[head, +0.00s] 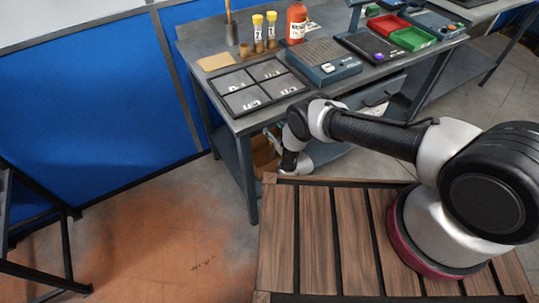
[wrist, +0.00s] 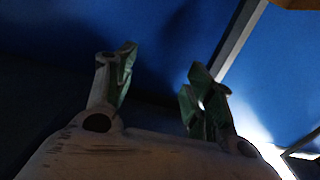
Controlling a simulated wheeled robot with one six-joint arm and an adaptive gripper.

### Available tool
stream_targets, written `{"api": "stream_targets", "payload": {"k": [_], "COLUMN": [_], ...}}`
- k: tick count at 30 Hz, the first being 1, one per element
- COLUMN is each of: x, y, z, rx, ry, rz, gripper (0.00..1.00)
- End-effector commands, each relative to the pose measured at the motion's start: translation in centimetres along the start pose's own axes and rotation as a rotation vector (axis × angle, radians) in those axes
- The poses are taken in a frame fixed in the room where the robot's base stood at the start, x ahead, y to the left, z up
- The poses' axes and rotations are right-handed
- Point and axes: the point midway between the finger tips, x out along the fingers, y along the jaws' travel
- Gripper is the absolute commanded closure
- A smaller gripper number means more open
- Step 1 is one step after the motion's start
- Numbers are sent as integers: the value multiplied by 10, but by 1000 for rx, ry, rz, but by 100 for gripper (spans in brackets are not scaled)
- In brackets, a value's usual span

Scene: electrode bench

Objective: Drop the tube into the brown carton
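Two yellow-capped tubes, a left one (head: 258,29) and a right one (head: 271,27), stand upright at the back left of the bench in the head view. I cannot tell which one the task means. A brown carton (head: 264,158) is partly visible under the bench, largely hidden by my arm and the bench; its inside cannot be seen. My gripper (wrist: 160,75) is open in the wrist view, with its green-padded fingers apart and nothing between them. In the head view my gripper is low by the bench's front edge, near the carton, and partly hidden.
The grey bench (head: 222,75) carries a four-part tray (head: 240,80), a grey device (head: 325,65), an orange bottle (head: 296,22), and red (head: 388,25) and green (head: 413,39) bins. A blue panel (head: 80,110) stands behind.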

Motion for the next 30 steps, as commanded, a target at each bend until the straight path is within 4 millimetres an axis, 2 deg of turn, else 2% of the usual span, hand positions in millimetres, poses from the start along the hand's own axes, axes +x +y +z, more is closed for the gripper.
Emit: {"api": "stream_targets", "payload": {"k": [7,10,21,25,30], "x": [-2,-12,-90,-109,-120], "y": [0,0,0,0,0], "z": [0,1,1,1,0], "rx": [0,0,0,0,0], "ry": [-1,-4,-3,-2,0], "rz": [0,0,0,0,0], "gripper": [47,47,47,47,47]}}
